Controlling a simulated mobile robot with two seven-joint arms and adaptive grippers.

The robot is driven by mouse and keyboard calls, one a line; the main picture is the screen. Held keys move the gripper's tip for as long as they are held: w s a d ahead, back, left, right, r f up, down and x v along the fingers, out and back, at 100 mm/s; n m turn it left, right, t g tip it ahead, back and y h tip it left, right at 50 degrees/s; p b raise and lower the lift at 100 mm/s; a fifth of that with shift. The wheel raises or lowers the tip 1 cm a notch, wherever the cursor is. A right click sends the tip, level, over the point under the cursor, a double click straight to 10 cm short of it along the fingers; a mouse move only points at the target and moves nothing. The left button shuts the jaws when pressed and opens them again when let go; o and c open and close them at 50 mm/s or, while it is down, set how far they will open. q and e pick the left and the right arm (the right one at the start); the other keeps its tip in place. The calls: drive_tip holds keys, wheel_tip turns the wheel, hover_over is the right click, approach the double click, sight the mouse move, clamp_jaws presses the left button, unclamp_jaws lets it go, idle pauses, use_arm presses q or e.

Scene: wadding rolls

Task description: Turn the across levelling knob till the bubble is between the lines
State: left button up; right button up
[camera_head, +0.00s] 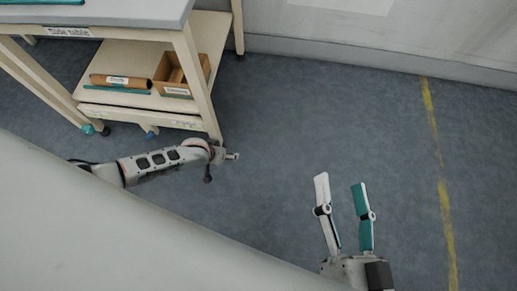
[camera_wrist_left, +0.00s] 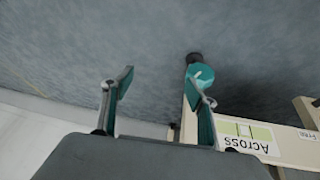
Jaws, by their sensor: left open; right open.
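In the left wrist view a teal knob (camera_wrist_left: 200,75) stands at the end of a cream rail, above a dark foot. A label reading "Across" (camera_wrist_left: 250,146) appears upside down on the rail, with a green and white level window (camera_wrist_left: 250,130); I cannot make out the bubble against its lines. My left gripper (camera_wrist_left: 168,86) is open, its right finger overlapping the knob's lower edge in the picture; contact cannot be told. My right gripper (camera_head: 343,188) is open and empty over the floor.
The side table (camera_head: 120,12) stands at upper left in the head view. Its lower shelf (camera_head: 130,58) holds a brown roll (camera_head: 122,81) and an open box (camera_head: 180,76). Teal knobs show at its base (camera_head: 88,129). Floor at centre and right is clear, with a yellow line (camera_head: 440,170).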

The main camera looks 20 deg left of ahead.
use_arm(q)
drive_tip(key=d+r+m+t+h+p, duration=0.1)
drive_tip(key=d+r+m+t+h, duration=0.3)
drive_tip(key=d+r, duration=1.1)
drive_tip(key=shift+s+r, duration=0.25)
drive_tip(key=shift+r, duration=0.6)
use_arm(e)
drive_tip(key=shift+w+d+r+t, duration=0.15)
drive_tip(key=shift+w+r, duration=0.25)
drive_tip(key=shift+r, duration=0.15)
drive_tip(key=shift+w+d+r+t, duration=0.1)
drive_tip(key=shift+w+r+t, duration=0.05)
drive_tip(key=shift+w+r, duration=0.3)
drive_tip(key=shift+r, duration=0.1)
